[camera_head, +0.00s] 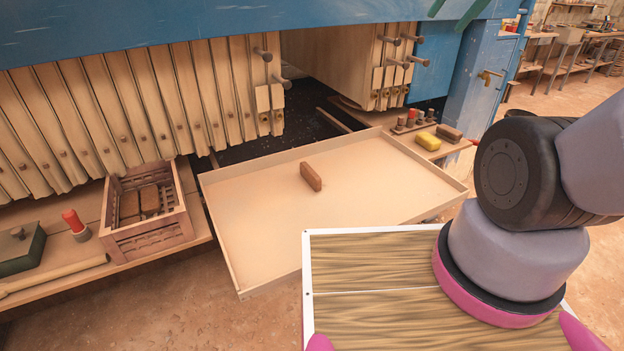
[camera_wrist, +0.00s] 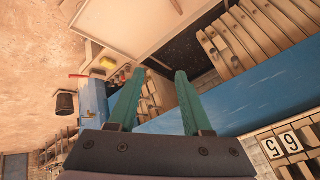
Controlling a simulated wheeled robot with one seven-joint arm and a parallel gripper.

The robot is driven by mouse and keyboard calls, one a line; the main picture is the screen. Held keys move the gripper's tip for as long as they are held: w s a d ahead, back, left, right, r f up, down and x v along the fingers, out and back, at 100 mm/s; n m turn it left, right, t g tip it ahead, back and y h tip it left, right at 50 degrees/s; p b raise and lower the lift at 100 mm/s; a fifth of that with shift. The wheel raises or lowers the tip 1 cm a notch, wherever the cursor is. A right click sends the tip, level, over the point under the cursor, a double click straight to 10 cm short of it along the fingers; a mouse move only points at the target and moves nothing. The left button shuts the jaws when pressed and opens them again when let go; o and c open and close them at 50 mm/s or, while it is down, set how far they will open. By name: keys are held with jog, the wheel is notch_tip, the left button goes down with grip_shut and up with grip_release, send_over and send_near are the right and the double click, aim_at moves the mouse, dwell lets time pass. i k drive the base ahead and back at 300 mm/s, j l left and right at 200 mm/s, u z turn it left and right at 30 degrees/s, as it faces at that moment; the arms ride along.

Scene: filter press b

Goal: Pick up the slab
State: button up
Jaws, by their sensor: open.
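A brown slab (camera_head: 311,177) stands on its narrow edge on the pale, low-rimmed tray (camera_head: 235,270), near the middle of its floor. In the wrist view the slab (camera_wrist: 176,6) shows at the top edge, partly cut off. My gripper (camera_wrist: 160,72) has two teal fingers, spread apart with nothing between them. In the head view its fingertips (camera_head: 445,23) show at the top, in front of the blue beam, well above and to the right of the slab.
A slatted crate (camera_head: 147,236) with several brown blocks is left of the tray. A red-topped cylinder (camera_head: 75,224) and green box (camera_head: 20,248) stand farther left. Press plates (camera_head: 150,95) hang behind.

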aim_at(315, 181)
jog(key=j+z, duration=0.1)
jog(key=j, duration=0.35)
jog(key=k+j+z, duration=0.1)
jog(key=j, duration=0.35)
jog(key=k+j+z, duration=0.1)
jog(key=j, duration=0.35)
jog(key=k, duration=0.05)
